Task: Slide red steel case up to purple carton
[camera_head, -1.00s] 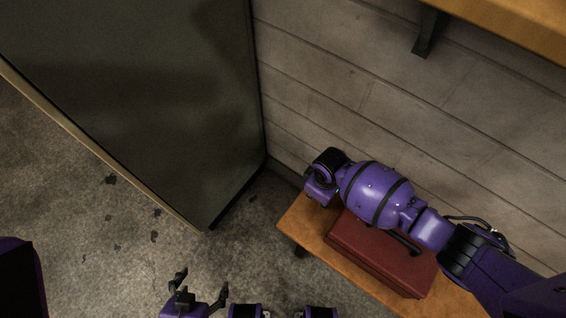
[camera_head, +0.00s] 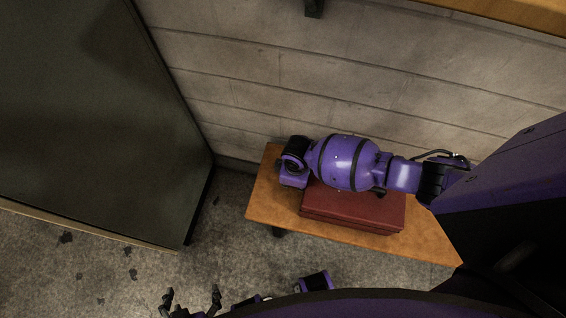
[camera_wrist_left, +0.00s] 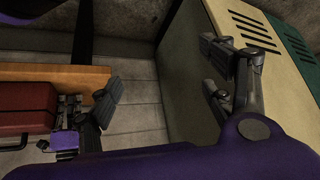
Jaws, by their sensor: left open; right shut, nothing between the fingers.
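The red steel case (camera_head: 352,214) lies flat on a wooden bench (camera_head: 262,200), partly hidden under my right arm in the head view. Its end also shows at the left of the left wrist view (camera_wrist_left: 25,108). My right gripper (camera_wrist_left: 70,115) appears close beside that end, shut with nothing held; whether it touches is unclear. In the head view it is hidden behind its own wrist. My left gripper (camera_head: 191,298) is open and empty, low over the floor away from the bench; its spread fingers also show in its wrist view (camera_wrist_left: 160,88). I see no purple carton.
A block wall (camera_head: 330,80) runs behind the bench. A large dark panel (camera_head: 90,120) stands at the left, with bare floor between it and the bench. A wooden shelf (camera_head: 500,18) juts out at top right. A beige vented cabinet (camera_wrist_left: 240,45) shows in the wrist view.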

